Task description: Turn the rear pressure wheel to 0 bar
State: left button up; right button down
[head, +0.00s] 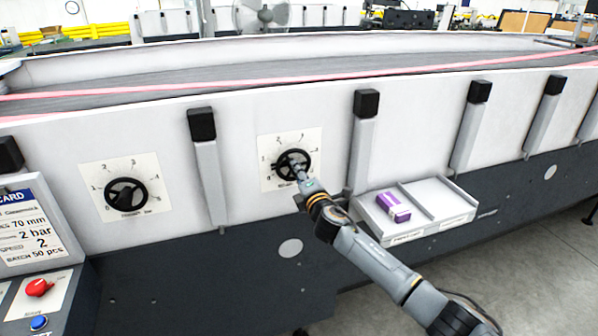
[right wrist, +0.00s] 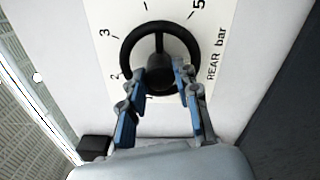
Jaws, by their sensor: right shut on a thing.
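The rear pressure wheel is a black ring with a spoke and hub, on a white dial plate printed "REAR bar" (right wrist: 217,55) in the right wrist view. In the head view this wheel (head: 281,160) is the right one of two on the pale machine wall. My right gripper (head: 298,167) reaches it from below right. In the right wrist view its blue-grey fingers (right wrist: 163,74) are shut on the wheel near its hub. One spoke (right wrist: 158,43) points up, roughly between the top numbers. My left gripper is not in view.
A second black wheel (head: 113,190) sits on its own dial at left. A divided tray (head: 439,201) with a purple box (head: 393,206) juts out right of my gripper. A job card (head: 32,225) and a red button (head: 39,287) are at far left. Black-capped posts (head: 207,170) stand along the wall.

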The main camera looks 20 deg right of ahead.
jog(key=n+p, duration=0.1)
jog(key=n, duration=0.4)
jog(key=shift+f+n+p, duration=0.1)
jog(key=shift+n+p, duration=0.2)
dwell(0.4)
jog(key=c, duration=1)
grip_release()
jog(key=s, duration=1.2)
jog(key=shift+d, duration=0.25)
